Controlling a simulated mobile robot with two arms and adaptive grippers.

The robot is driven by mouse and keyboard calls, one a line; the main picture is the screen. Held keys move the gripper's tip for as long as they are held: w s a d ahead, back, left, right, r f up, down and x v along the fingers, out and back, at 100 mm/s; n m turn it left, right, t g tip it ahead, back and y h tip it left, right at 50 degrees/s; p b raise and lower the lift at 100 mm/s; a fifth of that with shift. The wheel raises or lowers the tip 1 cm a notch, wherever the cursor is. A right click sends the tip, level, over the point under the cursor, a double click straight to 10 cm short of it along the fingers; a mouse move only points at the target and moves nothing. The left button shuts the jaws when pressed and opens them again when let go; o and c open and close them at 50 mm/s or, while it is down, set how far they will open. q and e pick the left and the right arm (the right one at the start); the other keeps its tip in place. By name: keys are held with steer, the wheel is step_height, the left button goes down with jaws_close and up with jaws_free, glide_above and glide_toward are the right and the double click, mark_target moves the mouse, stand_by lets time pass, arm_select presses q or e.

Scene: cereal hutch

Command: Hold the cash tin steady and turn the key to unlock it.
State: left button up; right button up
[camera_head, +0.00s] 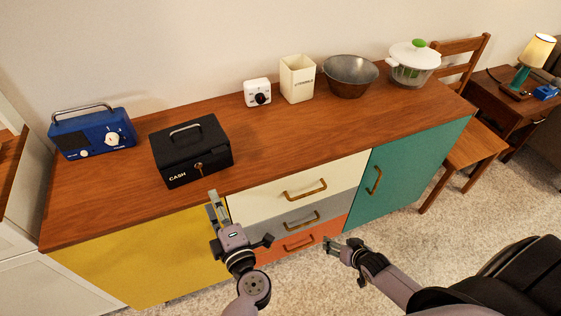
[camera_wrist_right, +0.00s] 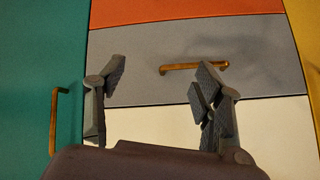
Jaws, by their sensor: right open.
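The black cash tin (camera_head: 191,152) stands on the sideboard's wooden top, lid shut and handle on top. The brass key (camera_head: 199,167) is at the lock on its front face, right of the "CASH" lettering. My left gripper (camera_head: 215,200) is in front of the sideboard's front edge, just below the tin and apart from it. Its fingers look close together, but their gap is unclear. My right gripper (camera_head: 332,244) is lower and further right, in front of the drawers, away from the tin. It is open and empty in the right wrist view (camera_wrist_right: 158,85).
A blue radio (camera_head: 92,133) stands left of the tin. A white timer-like cube (camera_head: 257,92), a cream utensil holder (camera_head: 297,79), a metal bowl (camera_head: 349,76) and a salad spinner (camera_head: 414,64) stand at the back. The drawer handles (camera_head: 305,190) stick out; the top right of the tin is clear.

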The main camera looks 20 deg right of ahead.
mark_target(225, 150)
steer(key=w+a+r+m+t+y, duration=0.1)
steer(key=w+r, duration=0.3)
steer(key=r, duration=0.3)
steer(key=w+a+r+t+y, duration=0.1)
steer(key=w+r+t, duration=0.1)
steer(key=w+r, duration=0.2)
steer(key=w+a+r+m+t+y, duration=0.1)
steer(key=w+r, duration=0.4)
steer(key=r, duration=0.6)
steer(key=shift+a+m, duration=0.3)
steer(key=s+a+r+m+g+y, duration=0.1)
steer(key=s+a+r+m+y, duration=0.15)
steer(key=a+r+y, duration=0.85)
steer(key=w+a+h, duration=0.1)
steer(key=w+a, duration=0.3)
steer(key=w+a+h, duration=0.2)
steer(key=w+a, duration=0.2)
steer(key=w+a+h, duration=0.1)
steer(key=w+a, duration=0.3)
steer(key=shift+w+a, duration=0.35)
steer(key=shift+w, duration=0.05)
steer(key=shift+c, duration=0.4)
